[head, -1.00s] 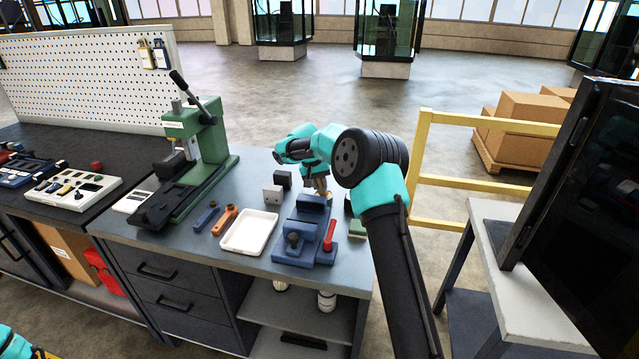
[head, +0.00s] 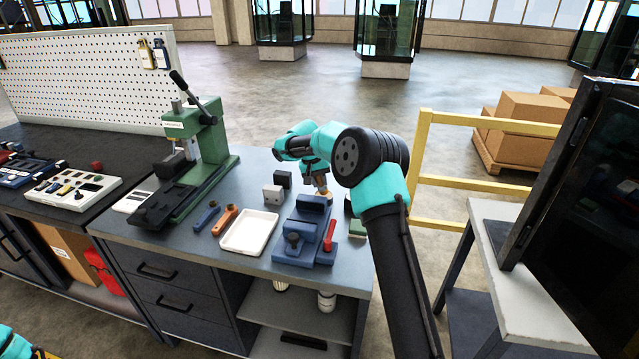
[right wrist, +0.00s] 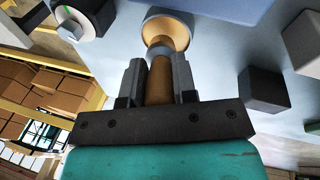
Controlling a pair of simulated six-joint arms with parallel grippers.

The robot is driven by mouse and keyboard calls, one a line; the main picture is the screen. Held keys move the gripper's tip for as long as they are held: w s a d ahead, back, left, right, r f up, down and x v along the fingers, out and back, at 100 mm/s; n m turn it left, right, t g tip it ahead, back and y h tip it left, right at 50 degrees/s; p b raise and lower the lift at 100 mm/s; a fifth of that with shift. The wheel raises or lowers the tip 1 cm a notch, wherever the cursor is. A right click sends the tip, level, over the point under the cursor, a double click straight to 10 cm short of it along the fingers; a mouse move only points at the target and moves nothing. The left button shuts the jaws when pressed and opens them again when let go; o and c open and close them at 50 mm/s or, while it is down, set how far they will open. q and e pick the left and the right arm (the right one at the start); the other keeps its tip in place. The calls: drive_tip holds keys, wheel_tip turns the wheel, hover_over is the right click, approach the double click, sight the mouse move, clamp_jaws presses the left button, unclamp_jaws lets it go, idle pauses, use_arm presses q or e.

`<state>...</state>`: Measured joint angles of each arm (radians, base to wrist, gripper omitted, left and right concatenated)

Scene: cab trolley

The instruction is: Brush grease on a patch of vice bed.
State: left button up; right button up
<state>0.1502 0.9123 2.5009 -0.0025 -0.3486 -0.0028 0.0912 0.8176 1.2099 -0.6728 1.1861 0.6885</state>
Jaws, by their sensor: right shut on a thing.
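The blue vice (head: 305,228) with a red lever (head: 330,236) stands at the front right of the workbench. My right gripper (head: 322,188) is just behind the vice in the head view, pointing down. In the right wrist view my right gripper (right wrist: 159,82) is shut on the brown handle of a brush (right wrist: 160,72). The brush's flared tan head points away from the jaws, close to a blue surface (right wrist: 225,10) at the top. I cannot tell whether the bristles touch it. My left gripper is out of view.
A white tray (head: 233,248) lies left of the vice, with orange (head: 226,218) and blue (head: 206,217) tools beside it. Small grey and dark blocks (head: 273,194) stand behind. A green press (head: 200,150) stands further left. A round white-rimmed item (right wrist: 82,16) shows in the wrist view.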

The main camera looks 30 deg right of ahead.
drive_tip(key=shift+r, duration=2.95)
